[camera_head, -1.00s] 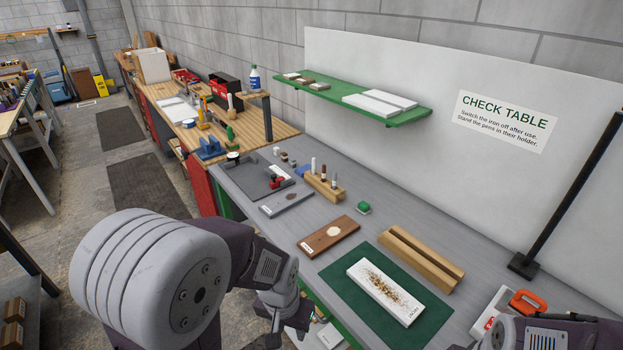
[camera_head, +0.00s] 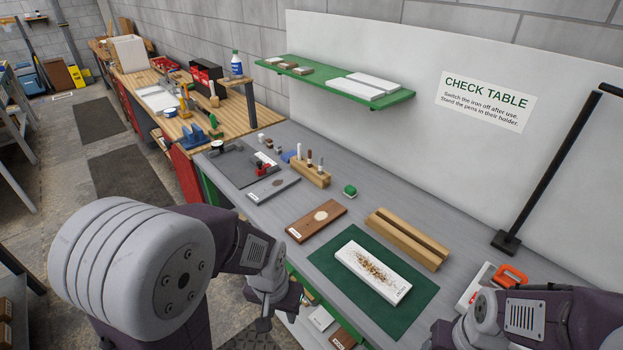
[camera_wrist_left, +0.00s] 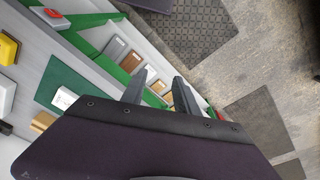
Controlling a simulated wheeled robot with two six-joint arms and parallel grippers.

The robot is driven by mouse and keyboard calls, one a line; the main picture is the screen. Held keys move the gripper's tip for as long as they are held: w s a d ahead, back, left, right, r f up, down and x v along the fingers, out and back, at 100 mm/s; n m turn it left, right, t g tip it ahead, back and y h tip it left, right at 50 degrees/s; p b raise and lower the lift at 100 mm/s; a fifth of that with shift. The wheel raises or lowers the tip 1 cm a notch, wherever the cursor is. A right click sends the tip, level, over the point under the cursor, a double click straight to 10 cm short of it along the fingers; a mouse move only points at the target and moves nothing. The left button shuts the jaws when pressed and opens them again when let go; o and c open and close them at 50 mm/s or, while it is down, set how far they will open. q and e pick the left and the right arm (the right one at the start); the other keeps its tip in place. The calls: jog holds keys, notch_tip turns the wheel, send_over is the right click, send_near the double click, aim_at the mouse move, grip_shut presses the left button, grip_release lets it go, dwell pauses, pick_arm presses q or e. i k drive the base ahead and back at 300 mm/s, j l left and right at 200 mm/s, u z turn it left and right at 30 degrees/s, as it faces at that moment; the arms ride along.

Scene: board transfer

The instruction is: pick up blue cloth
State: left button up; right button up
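A small blue patch (camera_head: 288,156), which looks like the blue cloth, lies on the grey table behind the wooden pen holder (camera_head: 310,173). The holder partly hides it, and I cannot make out its shape. My left gripper (camera_head: 268,312) hangs in front of the table's near edge, well away from the cloth. In the left wrist view its two fingers (camera_wrist_left: 160,88) are apart with nothing between them. I cannot pick out the cloth there. My right arm (camera_head: 530,315) is at the lower right; its fingers are not clear at the bottom edge.
A green mat (camera_head: 415,304) bears a speckled white board (camera_head: 372,270). A brown board (camera_head: 316,220), a grey board (camera_head: 272,188) and a slotted wooden block (camera_head: 408,238) lie nearby. A green shelf (camera_head: 330,81) hangs above. A black post (camera_head: 550,165) stands at right.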

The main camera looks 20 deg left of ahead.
aim_at(286, 157)
jog(key=i+j+z, duration=0.4)
jog(key=j, duration=0.7)
jog(key=i+j+z, duration=0.15)
jog(key=j+z, duration=0.25)
jog(key=j, duration=0.7)
jog(key=j+z, duration=0.4)
jog(key=j, duration=0.8)
jog(key=k+j+z, duration=0.15)
jog(key=j+z, duration=0.25)
jog(key=j, duration=0.8)
